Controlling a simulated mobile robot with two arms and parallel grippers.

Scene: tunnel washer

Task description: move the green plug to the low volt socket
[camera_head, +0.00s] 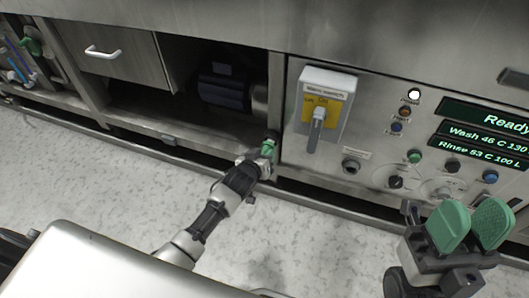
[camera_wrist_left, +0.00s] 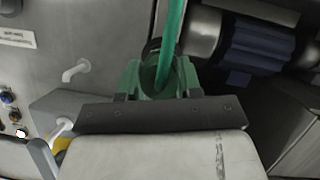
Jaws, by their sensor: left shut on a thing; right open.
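My left gripper (camera_head: 264,158) is shut on the green plug (camera_head: 268,147), at the panel post beside the open bay. Only a little of the plug shows past the fingers. In the left wrist view a green cable (camera_wrist_left: 171,35) runs up from between the green finger pads (camera_wrist_left: 158,80), and the plug body is mostly hidden. A round dark socket (camera_head: 351,167) sits low on the control panel, to the right of the left gripper and apart from it; its small label is unreadable. My right gripper (camera_head: 470,228) is open and empty, with green pads, in front of the panel's lower right.
A switch box with a grey lever (camera_head: 317,125) on a yellow plate juts out above the socket. Buttons and knobs (camera_head: 396,182) and displays (camera_head: 484,133) fill the panel's right. A dark motor (camera_head: 224,90) stands in the open bay. The floor (camera_head: 110,185) in front is clear.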

